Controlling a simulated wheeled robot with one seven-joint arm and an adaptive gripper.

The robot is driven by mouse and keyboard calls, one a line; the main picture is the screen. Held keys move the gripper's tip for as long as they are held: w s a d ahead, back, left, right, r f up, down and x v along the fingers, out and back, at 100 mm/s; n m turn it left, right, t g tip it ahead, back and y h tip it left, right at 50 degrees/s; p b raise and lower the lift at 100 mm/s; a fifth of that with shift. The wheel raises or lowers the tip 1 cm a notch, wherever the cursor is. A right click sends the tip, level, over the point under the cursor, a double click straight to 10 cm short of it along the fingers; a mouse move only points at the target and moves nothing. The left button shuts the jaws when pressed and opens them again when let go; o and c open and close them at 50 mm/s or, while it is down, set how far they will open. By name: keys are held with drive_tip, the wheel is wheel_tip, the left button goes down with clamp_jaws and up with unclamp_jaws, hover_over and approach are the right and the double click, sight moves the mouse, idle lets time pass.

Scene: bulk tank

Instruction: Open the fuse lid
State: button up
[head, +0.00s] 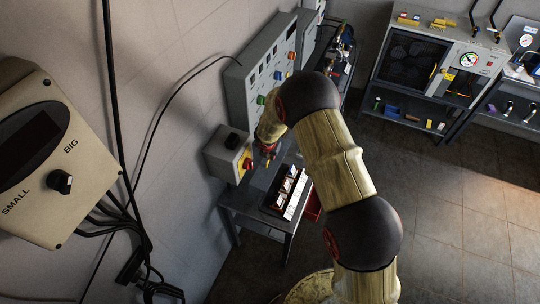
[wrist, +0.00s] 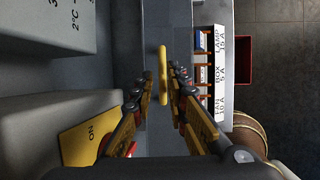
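A yellow handle (wrist: 163,75) stands upright in the middle of the wrist view, in front of a plain grey panel (wrist: 168,22) that appears to be the fuse lid. My gripper (wrist: 161,74) is open, with one finger on each side of the handle. The handle looks closer to the right finger; I cannot tell whether they touch.
A grey switch box (head: 226,147) with a yellow ON plate (wrist: 88,130) is close on the left of my gripper. A red bin (wrist: 243,62) lies beyond the fuse labels. A tall control panel (head: 262,75) stands behind. The floor to the right is clear.

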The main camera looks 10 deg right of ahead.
drive_tip(key=v, duration=0.7)
drive_tip(key=shift+s+r, duration=0.2)
drive_tip(key=shift+r, duration=0.2)
drive_tip(key=shift+a, duration=0.1)
wheel_tip(320, 180, up, 13)
drive_tip(key=w+a+n+t+y+b, duration=0.2)
drive_tip(key=w+n+t+y+b, duration=0.15)
drive_tip(key=n+b, duration=0.45)
drive_tip(key=s+a+r+n+y+b, duration=0.2)
drive_tip(key=s+r+n+b, duration=0.2)
drive_tip(key=s+r+n, duration=0.75)
drive_tip(key=s+d+f+n+h+b, duration=0.1)
drive_tip(key=s+d+f+n+b, duration=0.3)
drive_tip(key=s+n, duration=0.3)
drive_tip(key=s+d+f+n+g+h+b, duration=0.1)
drive_tip(key=s+d+n, duration=0.5)
drive_tip(key=s, duration=0.6)
drive_tip(key=s+d+f+n+g+h+b, duration=0.1)
drive_tip(key=s+d+f+n+h+b, duration=0.1)
drive_tip(key=s+d+f+n+b, duration=0.3)
drive_tip(key=s+f+n+b, duration=0.1)
drive_tip(key=s+f+n, duration=0.1)
drive_tip(key=s+n, duration=0.2)
drive_tip(key=shift+s+f+n+b, duration=0.3)
drive_tip(key=shift+s+f+n, duration=0.1)
drive_tip(key=shift+s, duration=0.45)
